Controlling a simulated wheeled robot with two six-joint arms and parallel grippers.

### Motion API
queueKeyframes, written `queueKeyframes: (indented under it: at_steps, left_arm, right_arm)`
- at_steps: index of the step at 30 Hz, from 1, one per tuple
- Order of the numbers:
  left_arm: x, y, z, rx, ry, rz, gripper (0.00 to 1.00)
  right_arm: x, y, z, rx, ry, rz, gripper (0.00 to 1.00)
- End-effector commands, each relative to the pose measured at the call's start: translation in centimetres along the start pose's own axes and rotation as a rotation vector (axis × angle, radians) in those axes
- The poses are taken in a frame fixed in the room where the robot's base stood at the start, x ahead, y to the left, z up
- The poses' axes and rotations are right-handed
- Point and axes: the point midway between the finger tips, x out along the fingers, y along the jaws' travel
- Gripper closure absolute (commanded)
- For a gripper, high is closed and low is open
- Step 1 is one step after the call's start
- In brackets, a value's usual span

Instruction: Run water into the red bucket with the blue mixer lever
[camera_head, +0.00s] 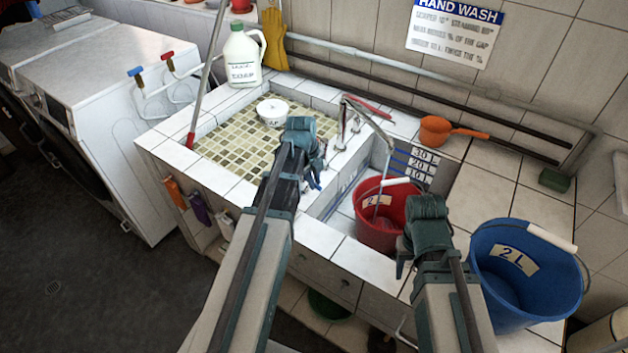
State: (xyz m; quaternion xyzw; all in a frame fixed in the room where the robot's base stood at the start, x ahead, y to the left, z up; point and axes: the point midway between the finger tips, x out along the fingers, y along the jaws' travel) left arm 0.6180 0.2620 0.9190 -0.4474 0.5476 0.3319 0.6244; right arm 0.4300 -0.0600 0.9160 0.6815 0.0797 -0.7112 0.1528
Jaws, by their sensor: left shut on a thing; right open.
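The red bucket (366,232), labelled 2 L, stands in the narrow sink basin under the curved metal spout (372,118). A thin pale line runs from the spout's end down into the bucket and looks like a water stream. My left gripper (314,182) is at the left side of the tap, shut on what appears to be the blue mixer lever; its jaws and arm mostly hide the lever. My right gripper (403,258) is open and empty, beside the red bucket's lower right side.
A blue bucket (500,290) labelled 2 L stands right of my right arm. An orange scoop (436,130) and green sponge (554,180) lie on the back counter. A white tub (272,109) sits in the tiled basin; a soap jug (242,58) and yellow glove (274,38) are behind.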

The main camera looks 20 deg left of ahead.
Motion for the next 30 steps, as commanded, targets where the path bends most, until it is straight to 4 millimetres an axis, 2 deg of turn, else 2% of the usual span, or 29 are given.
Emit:
queueKeyframes:
  at_steps: [4, 12, 22, 23, 27, 30]
  left_arm:
    - [0.1, -0.2, 0.0, -0.025, -0.005, 0.001, 1.00]
    - [0.2, -1.2, 0.0, -0.185, -0.037, 0.001, 1.00]
    - [0.3, -1.2, 0.0, -0.203, -0.041, 0.000, 1.00]
    - [0.3, -1.2, 0.0, -0.203, -0.041, 0.000, 0.79]
    - [0.2, -1.2, 0.0, -0.202, -0.041, 0.000, 0.54]
    - [0.2, -1.2, 0.0, -0.202, -0.040, 0.000, 0.53]
  right_arm:
    - [0.0, 0.0, 0.0, 0.000, 0.000, 0.000, 0.50]
    - [0.0, 0.0, 0.0, 0.000, 0.000, 0.000, 0.50]
    - [0.0, 0.0, 0.0, 0.000, 0.000, 0.000, 0.50]
    - [0.0, 0.0, 0.0, 0.000, 0.000, 0.000, 0.50]
    - [0.0, 0.0, 0.0, 0.000, 0.000, 0.000, 0.50]
    - [0.0, 0.0, 0.0, 0.000, 0.000, 0.000, 0.50]
